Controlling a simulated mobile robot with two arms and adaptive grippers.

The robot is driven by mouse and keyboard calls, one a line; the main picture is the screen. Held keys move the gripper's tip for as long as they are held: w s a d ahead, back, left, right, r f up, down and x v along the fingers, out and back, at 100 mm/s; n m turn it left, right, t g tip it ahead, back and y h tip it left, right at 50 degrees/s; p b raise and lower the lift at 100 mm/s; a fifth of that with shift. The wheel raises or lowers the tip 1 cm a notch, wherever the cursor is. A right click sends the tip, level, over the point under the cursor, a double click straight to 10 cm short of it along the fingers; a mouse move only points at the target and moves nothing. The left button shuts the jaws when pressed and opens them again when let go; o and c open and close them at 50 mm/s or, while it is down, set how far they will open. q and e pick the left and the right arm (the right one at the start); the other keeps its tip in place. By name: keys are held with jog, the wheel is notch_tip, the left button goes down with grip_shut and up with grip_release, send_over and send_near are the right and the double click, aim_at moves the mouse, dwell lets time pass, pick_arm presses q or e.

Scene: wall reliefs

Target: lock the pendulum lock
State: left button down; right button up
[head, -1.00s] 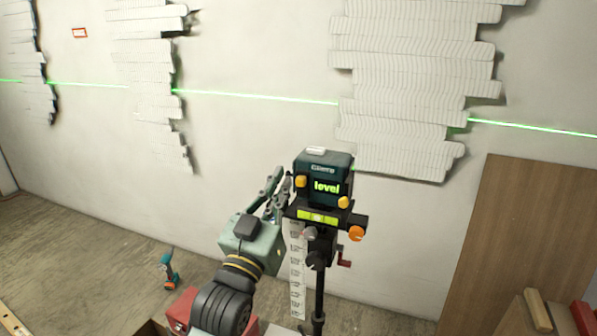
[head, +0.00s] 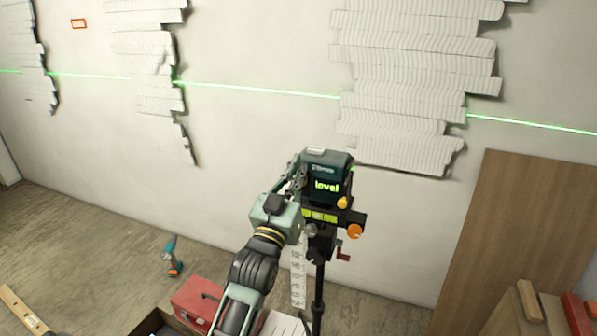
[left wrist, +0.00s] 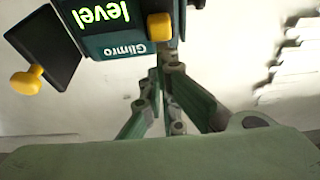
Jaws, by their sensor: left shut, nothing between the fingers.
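The laser level (head: 326,170) is a dark green box with a lit green "level" display, mounted on a black tripod (head: 319,290). A yellow knob (head: 342,202) shows at its lower right front. In the left wrist view the level (left wrist: 105,45) appears upside down, with one yellow knob (left wrist: 159,26) near my fingers and another (left wrist: 27,80) farther left. Which control is the pendulum lock, I cannot tell. My left gripper (head: 298,172) is shut and empty at the level's left side. Its fingers (left wrist: 166,60) overlap the housing's edge; contact is unclear. My right gripper is not in view.
An orange knob (head: 354,231) and a red crank (head: 343,255) stick out from the tripod head. A red toolbox (head: 196,299) and a drill (head: 172,258) are on the floor. A wooden board (head: 510,225) leans at right. A green laser line crosses the wall reliefs.

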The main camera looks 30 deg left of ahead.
pick_arm(q)
notch_tip(320, 180, down, 4)
jog(key=b, duration=0.2)
jog(key=shift+f+b, duration=0.15)
jog(key=shift+b, duration=0.2)
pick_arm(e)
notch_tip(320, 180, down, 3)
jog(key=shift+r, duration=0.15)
pick_arm(q)
notch_tip(320, 180, up, 4)
jog(key=r+p, duration=0.1)
jog(key=p, duration=0.3)
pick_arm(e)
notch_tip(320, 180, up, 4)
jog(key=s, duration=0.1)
pick_arm(q)
jog(key=b+v, duration=0.4)
jog(key=v, duration=0.6)
jog(key=shift+f, duration=0.3)
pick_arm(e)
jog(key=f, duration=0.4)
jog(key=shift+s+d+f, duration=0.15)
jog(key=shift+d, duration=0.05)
